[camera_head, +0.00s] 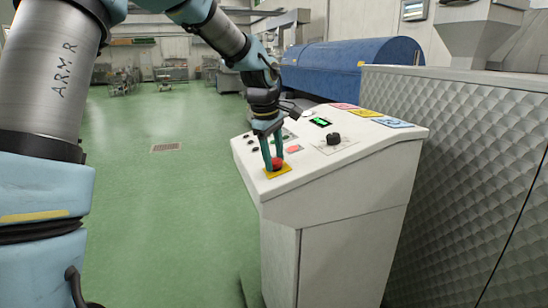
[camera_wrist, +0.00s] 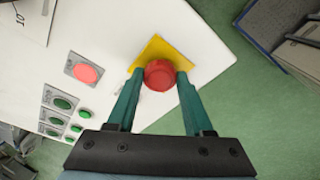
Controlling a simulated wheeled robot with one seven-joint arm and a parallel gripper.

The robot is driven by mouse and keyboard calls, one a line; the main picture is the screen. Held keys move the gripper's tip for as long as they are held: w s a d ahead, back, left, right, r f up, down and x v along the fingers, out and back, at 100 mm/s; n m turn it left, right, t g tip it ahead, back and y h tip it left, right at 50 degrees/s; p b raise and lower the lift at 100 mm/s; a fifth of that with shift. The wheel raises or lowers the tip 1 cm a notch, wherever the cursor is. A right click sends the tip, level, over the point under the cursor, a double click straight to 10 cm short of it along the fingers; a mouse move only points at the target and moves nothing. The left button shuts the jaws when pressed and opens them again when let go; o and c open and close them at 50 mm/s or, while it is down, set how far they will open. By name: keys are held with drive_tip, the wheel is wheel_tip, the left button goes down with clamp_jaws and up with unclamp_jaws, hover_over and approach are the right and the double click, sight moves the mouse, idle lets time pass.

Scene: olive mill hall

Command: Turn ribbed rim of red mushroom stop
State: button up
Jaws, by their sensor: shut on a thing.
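The red mushroom stop (camera_head: 277,163) sits on a yellow plate (camera_head: 284,170) near the front left corner of the white control console's sloped top. It also shows in the wrist view (camera_wrist: 159,75), its round cap between my two green fingers. My gripper (camera_head: 272,160) reaches down from above and is shut on the cap, one finger at each side. In the wrist view, my gripper (camera_wrist: 156,78) has its fingertips at the left and right of the rim. The ribs of the rim are too small to make out, and the fingers hide its sides.
The white console (camera_head: 330,215) also carries a flat red button (camera_wrist: 86,73), several green buttons (camera_wrist: 63,103), a black knob (camera_head: 333,138) and a lit green display (camera_head: 320,122). A quilted metal cabinet (camera_head: 460,170) stands close at the right. The green floor at left is open.

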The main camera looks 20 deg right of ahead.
clamp_jaws()
drive_tip(key=m, duration=0.4)
drive_tip(key=shift+a+h+b, duration=0.1)
drive_tip(key=shift+h+b, duration=0.2)
drive_tip(key=shift+b, duration=0.05)
drive_tip(key=shift+a+f+m+h, duration=0.1)
drive_tip(key=shift+m+h, duration=0.3)
drive_tip(key=shift+m, duration=1.6)
drive_tip(key=o, duration=0.7)
unclamp_jaws()
